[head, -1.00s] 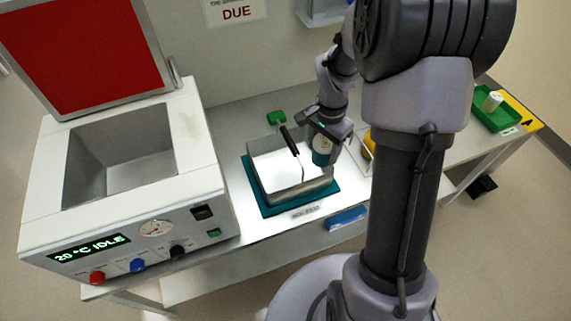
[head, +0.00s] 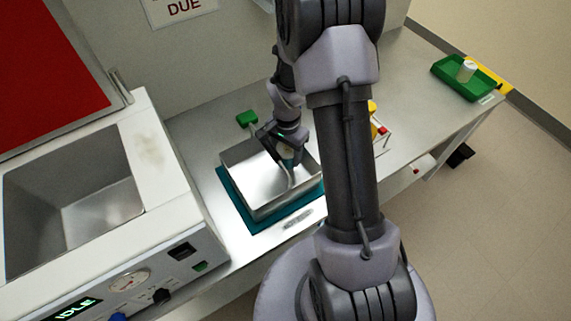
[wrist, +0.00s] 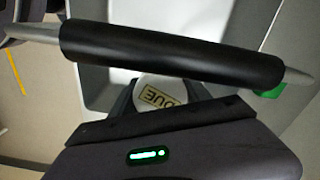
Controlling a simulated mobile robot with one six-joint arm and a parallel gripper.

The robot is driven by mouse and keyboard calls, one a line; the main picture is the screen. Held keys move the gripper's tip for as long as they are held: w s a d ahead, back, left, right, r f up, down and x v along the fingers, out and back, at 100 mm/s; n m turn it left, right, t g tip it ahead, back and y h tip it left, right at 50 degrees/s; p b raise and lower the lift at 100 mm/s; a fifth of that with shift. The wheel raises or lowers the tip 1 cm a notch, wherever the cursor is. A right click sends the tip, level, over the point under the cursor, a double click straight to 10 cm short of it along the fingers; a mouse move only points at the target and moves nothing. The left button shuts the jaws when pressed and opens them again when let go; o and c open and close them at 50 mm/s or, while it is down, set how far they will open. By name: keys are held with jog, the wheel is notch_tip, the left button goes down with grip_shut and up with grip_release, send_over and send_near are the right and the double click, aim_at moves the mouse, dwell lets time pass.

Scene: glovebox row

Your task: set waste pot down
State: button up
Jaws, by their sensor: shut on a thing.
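In the head view the gripper and pot are over the back right part of an open metal tray (head: 262,208). My arm hides part of the pot, and I cannot tell whether its base touches anything. A black bar handle (wrist: 170,55) crosses the wrist view close to the camera.
The metal tray stands on a teal mat (head: 232,200). A green block (head: 247,118) lies behind it. A bath unit (head: 165,165) with an open red lid stands at left. At far right, a green tray (head: 445,72) holds a white pot (head: 467,70).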

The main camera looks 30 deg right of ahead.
aim_at(287, 161)
notch_tip(287, 161, down, 4)
jog(key=shift+f+b, duration=0.1)
jog(key=shift+b, duration=0.6)
jog(key=shift+r, duration=0.2)
jog(key=shift+f, duration=0.1)
jog(key=o, duration=1.1)
jog(key=shift+f, duration=0.1)
jog(key=o, duration=0.4)
notch_tip(287, 161, up, 12)
jog(key=p, duration=0.4)
jog(key=shift+r+p, duration=0.25)
jog(key=shift+p, duration=0.1)
